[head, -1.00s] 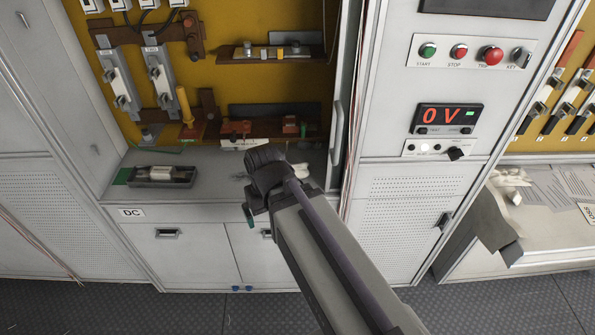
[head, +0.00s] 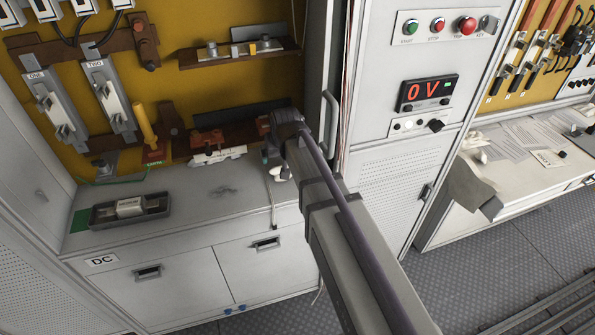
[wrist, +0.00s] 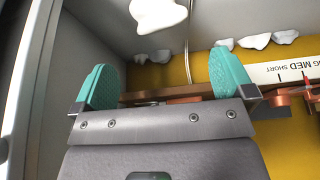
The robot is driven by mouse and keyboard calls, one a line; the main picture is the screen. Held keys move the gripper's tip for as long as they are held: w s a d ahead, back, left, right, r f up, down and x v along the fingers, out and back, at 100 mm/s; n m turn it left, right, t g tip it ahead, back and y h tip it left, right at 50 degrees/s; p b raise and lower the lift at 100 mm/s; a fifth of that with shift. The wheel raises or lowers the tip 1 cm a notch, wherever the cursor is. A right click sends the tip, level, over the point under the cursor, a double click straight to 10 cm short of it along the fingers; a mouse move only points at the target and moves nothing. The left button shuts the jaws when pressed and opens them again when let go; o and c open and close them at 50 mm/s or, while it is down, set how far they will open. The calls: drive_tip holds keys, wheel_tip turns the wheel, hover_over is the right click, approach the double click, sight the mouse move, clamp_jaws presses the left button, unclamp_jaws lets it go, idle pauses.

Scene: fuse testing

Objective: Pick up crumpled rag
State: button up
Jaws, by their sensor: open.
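A small white crumpled lump, which looks like the rag (head: 281,173), lies at the back right of the grey DC cabinet's counter (head: 190,200). In the wrist view the white lump (wrist: 158,14) is beyond my fingertips at the top edge, partly cut off. My gripper (wrist: 165,76) is open, with teal finger pads apart and nothing between them. In the head view my gripper (head: 270,157) is close to the lump, and the arm hides part of that area.
A dark tray (head: 130,210) with a white block is at the counter's left. A yellow-handled tool (head: 146,128) stands at the back. A white labelled strip (wrist: 285,72) and brown shelf (wrist: 170,94) are close to my fingers.

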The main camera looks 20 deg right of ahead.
sight(281, 163)
drive_tip(key=b+x, duration=0.5)
drive_tip(key=shift+s+f, duration=0.15)
drive_tip(key=shift+f, duration=0.1)
drive_tip(key=shift+f+b, duration=0.3)
drive_tip(key=shift+b, duration=0.05)
drive_tip(key=shift+r, duration=0.15)
drive_tip(key=b+x, duration=0.4)
drive_tip(key=x, duration=0.1)
drive_tip(key=shift+d+f+b, duration=0.1)
drive_tip(key=shift+f+b, duration=0.15)
drive_tip(key=shift+b, duration=0.15)
drive_tip(key=shift+r, duration=0.25)
drive_tip(key=c, duration=0.9)
